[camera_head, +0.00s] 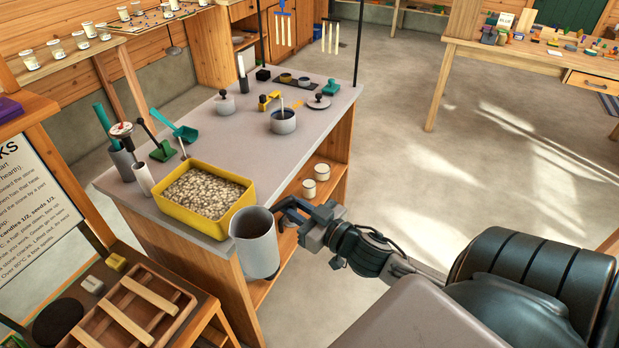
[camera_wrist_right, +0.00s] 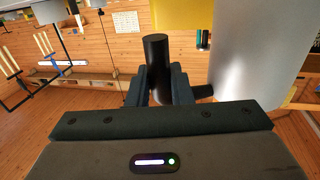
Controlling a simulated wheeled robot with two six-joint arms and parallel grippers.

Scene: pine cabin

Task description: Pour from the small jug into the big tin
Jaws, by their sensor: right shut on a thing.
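A plain grey metal jug (camera_head: 256,247) is held in my right gripper (camera_head: 284,213) by its black handle. The handle (camera_wrist_right: 157,68) is between the fingers in the wrist view, with the jug's grey wall (camera_wrist_right: 258,60) at the right. The jug looks about upright; its mouth faces up, and I cannot make out contents. It appears in front of the bench edge, close to the near right corner of a yellow rectangular tin (camera_head: 238,212). That tin is full of pale pellets and sits on the bench. My left gripper is out of view.
The grey-topped bench (camera_head: 226,133) carries a dark-mouthed pot (camera_head: 284,121), a green scoop (camera_head: 177,127) and a tool cup (camera_head: 124,160). A crate (camera_head: 132,310) with wooden slats stands at lower left. Open floor (camera_head: 420,180) lies right of the bench.

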